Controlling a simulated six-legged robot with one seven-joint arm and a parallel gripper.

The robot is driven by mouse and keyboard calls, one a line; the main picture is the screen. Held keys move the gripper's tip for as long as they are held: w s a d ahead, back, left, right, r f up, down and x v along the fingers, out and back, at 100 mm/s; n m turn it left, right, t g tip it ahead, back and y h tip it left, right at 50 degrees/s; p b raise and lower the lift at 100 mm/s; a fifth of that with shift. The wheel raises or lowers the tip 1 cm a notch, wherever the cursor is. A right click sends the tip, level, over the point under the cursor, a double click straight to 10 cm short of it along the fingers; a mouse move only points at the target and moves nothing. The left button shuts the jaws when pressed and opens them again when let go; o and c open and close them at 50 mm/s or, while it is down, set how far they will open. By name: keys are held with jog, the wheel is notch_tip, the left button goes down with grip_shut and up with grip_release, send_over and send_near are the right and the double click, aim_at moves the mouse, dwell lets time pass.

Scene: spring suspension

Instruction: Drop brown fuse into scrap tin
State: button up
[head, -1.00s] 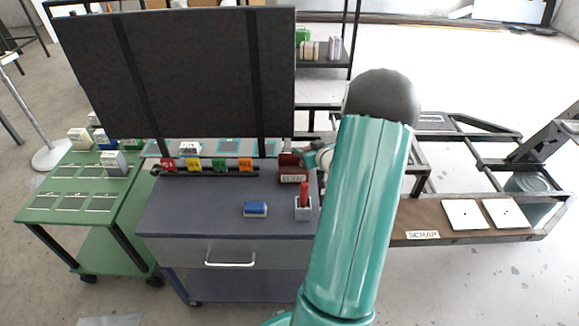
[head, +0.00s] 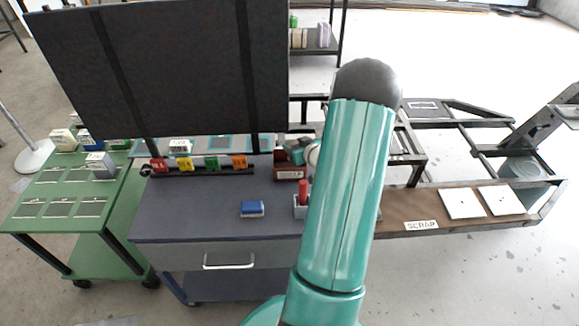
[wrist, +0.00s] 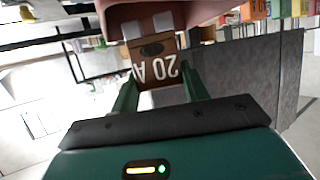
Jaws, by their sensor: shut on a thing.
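The brown fuse (wrist: 157,70), marked "20 A" upside down in the wrist view, is between the two green fingers of my gripper (wrist: 158,78), which is shut on it. The scrap tin (head: 289,173) is a small dark red box with a white label, at the back right of the grey-blue cart top. In the wrist view the tin's reddish wall (wrist: 190,14) lies just beyond the fuse. In the head view my gripper (head: 298,154) is at the tin's upper right, partly behind my arm; the fuse cannot be made out there. I cannot tell whether the fuse is over the opening.
Red, yellow, green and orange fuses stand on a rail (head: 200,171) left of the tin. A blue block (head: 252,208) and a red-handled item in a grey holder (head: 301,209) are in front. A dark panel (head: 170,75) stands behind. A "SCRAP" label (head: 421,225) marks the brown bench.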

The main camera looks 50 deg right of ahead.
jog(key=shift+f, duration=0.95)
jog(key=o, duration=1)
jog(key=shift+o, duration=0.2)
jog(key=v, duration=1.3)
jog(key=shift+s+r, duration=0.15)
jog(key=shift+s, duration=0.2)
jog(key=shift+a, duration=0.15)
